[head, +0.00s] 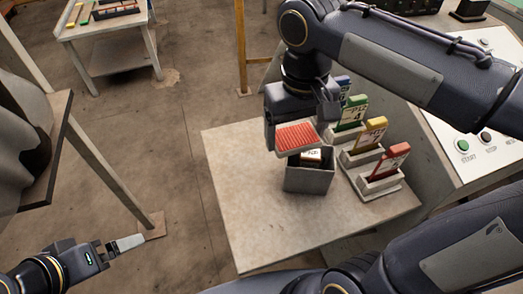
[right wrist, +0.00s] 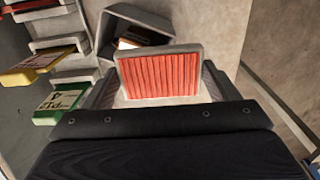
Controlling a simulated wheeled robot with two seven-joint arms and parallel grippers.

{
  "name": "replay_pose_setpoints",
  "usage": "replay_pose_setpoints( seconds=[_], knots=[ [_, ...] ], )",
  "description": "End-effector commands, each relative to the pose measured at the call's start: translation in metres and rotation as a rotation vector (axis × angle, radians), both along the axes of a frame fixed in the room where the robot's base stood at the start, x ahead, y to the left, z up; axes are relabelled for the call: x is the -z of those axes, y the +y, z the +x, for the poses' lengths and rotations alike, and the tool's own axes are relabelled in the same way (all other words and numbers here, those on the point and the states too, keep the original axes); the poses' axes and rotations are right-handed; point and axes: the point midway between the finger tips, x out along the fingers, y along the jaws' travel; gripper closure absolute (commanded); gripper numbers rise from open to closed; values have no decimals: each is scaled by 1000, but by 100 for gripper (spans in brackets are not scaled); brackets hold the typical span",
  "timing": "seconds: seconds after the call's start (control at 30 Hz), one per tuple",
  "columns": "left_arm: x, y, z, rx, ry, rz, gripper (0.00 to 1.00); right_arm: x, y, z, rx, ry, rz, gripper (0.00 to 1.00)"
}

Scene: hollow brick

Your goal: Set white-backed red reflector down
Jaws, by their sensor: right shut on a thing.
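The red reflector (head: 297,138) is a ribbed red plate with a pale border. My right gripper (head: 293,122) is shut on it and holds it beside and partly in front of an open grey box (head: 308,182) on the table. In the right wrist view the reflector (right wrist: 158,75) sits between the two fingers, its red ribbed face toward the camera. Its white back is mostly hidden. I cannot tell whether it touches the box rim. My left gripper (head: 118,246) is low at the left, away from the table; its opening is unclear.
The grey box holds a pale-labelled dark item (head: 311,156). To its right stand grey holders with a red card (head: 390,160), a yellow card (head: 370,134) and a green card (head: 352,113), plus a blue one behind. The table (head: 245,195) is bare at left and front. A button panel (head: 480,150) is at right.

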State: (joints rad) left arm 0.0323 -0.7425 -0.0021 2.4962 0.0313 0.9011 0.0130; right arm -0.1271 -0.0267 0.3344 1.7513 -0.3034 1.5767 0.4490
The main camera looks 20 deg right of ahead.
Motion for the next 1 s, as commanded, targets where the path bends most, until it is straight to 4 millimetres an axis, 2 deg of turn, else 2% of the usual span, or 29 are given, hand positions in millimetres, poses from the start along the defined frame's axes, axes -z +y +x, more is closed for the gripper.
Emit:
replay_pose_setpoints(
  seconds=[0.17, 0.47, 0.6, 0.73, 1.0],
  knots=[
    [-3, 0, 0, 0, 0, 0, 0, 6, 5, 15, -2, 3, 0, 42],
    [-17, 0, 0, 0, 0, 0, 0, 38, 27, 84, -2, 5, 1, 42],
    [-18, 0, 0, 0, 0, 0, 0, 66, 33, 106, -1, 5, 0, 42],
    [-20, 0, 0, 0, 0, 0, 0, 84, 38, 121, -1, 2, 0, 42],
    [-22, 0, 0, 0, 0, 0, 0, 101, 42, 134, 0, 0, 0, 42]
  ],
)
